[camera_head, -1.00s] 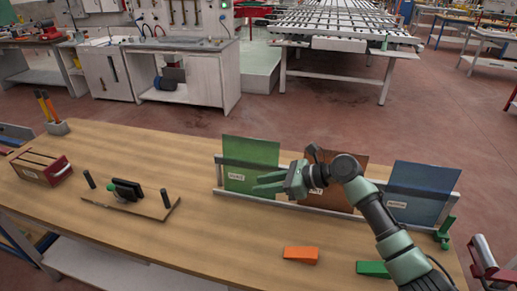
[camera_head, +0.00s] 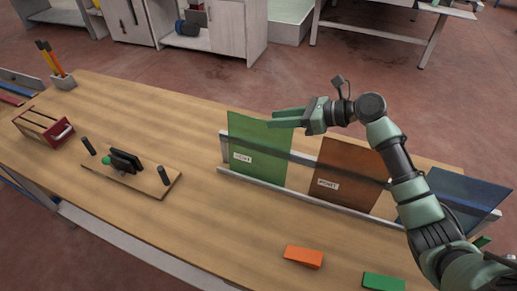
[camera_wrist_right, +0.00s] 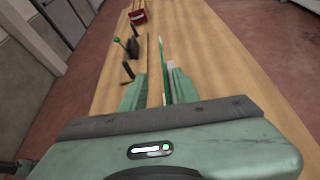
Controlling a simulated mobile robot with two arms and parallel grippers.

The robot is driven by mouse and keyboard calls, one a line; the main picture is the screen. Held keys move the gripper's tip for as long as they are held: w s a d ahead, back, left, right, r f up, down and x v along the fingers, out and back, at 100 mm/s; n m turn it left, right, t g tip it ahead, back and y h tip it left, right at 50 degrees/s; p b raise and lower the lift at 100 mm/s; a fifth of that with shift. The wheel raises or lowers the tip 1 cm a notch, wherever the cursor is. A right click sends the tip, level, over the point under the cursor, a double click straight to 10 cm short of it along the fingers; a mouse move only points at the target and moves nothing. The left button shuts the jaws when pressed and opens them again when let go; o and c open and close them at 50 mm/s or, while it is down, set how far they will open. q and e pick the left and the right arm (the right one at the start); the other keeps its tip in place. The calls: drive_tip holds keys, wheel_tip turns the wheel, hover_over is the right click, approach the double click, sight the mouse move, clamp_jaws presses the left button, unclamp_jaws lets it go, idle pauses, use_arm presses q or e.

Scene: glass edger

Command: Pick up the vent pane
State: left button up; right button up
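Three flat panes stand upright in a rack: a green pane (camera_head: 258,155), a brown pane (camera_head: 345,178) and a blue pane (camera_head: 455,200). The green and brown ones carry small white labels that are too small to read surely, so I cannot tell which is the vent pane. My right gripper (camera_head: 272,117) is at the green pane's upper right corner. In the right wrist view my gripper (camera_wrist_right: 157,82) is open, with the green pane (camera_wrist_right: 162,60) edge-on between its fingers; contact cannot be told. My left gripper is out of view.
The rack's pale rail (camera_head: 300,196) runs along the panes' feet. An orange wedge (camera_head: 303,257) and a green block (camera_head: 383,281) lie in front. A fixture board with black posts (camera_head: 130,175) and a red box (camera_head: 42,130) are left.

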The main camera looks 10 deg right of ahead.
sight(264, 121)
drive_tip(key=p+x, duration=0.1)
drive_tip(key=x, duration=0.3)
drive_tip(key=shift+w+f+p, duration=0.35)
drive_tip(key=shift+w+a+f, duration=0.1)
drive_tip(key=shift+a+f, duration=0.05)
drive_tip(key=shift+a, duration=0.05)
clamp_jaws()
idle(0.8)
drive_tip(key=shift+r, duration=0.2)
